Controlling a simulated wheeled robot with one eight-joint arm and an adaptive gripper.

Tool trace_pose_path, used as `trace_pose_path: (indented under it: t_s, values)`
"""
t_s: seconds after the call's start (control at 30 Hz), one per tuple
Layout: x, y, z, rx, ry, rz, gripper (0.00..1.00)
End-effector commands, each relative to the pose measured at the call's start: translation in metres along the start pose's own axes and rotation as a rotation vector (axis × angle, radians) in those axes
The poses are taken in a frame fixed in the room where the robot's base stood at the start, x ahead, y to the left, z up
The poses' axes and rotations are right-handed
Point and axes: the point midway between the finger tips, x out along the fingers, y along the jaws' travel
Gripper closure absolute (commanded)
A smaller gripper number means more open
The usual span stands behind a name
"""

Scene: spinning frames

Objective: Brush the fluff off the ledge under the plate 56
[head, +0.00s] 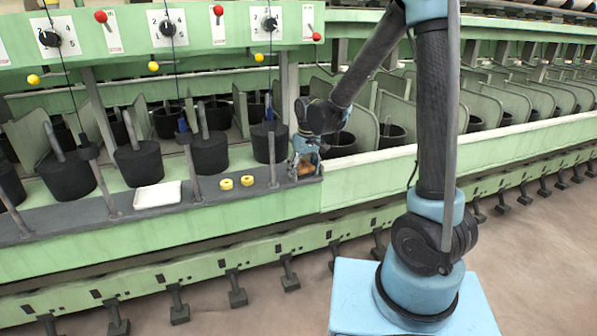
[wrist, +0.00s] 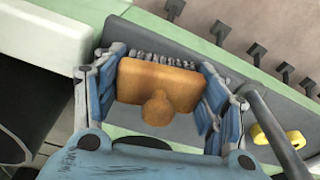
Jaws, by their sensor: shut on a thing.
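My gripper (head: 306,160) is low at the right end of the dark grey ledge (head: 255,195). In the wrist view my gripper (wrist: 165,78) has its blue fingers shut on the two sides of an orange-brown brush (wrist: 157,82). A row of grey bristles (wrist: 165,58) shows at the brush's far edge, over or against the ledge (wrist: 185,38); I cannot tell whether they touch it. In the head view the brush (head: 303,172) is partly hidden by my gripper. I cannot make out any fluff, and I cannot read a plate numbered 56.
Thin grey posts (head: 272,160) rise from the ledge near my gripper. Black pots (head: 210,153) stand behind it. The floor (head: 540,240) at right is clear.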

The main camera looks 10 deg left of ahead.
Motion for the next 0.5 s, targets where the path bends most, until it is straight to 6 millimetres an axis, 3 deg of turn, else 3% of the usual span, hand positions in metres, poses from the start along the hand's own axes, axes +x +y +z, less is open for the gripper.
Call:
trace_pose_path:
  t_s: [0.1, 0.2, 0.5]
  values:
    - [-0.001, 0.001, 0.003, 0.0, 0.0, 0.0, 0.73]
    - [-0.024, -0.002, 0.0, -0.005, 0.0, -0.001, 0.73]
    - [-0.05, -0.006, -0.005, -0.01, 0.0, -0.001, 0.73]
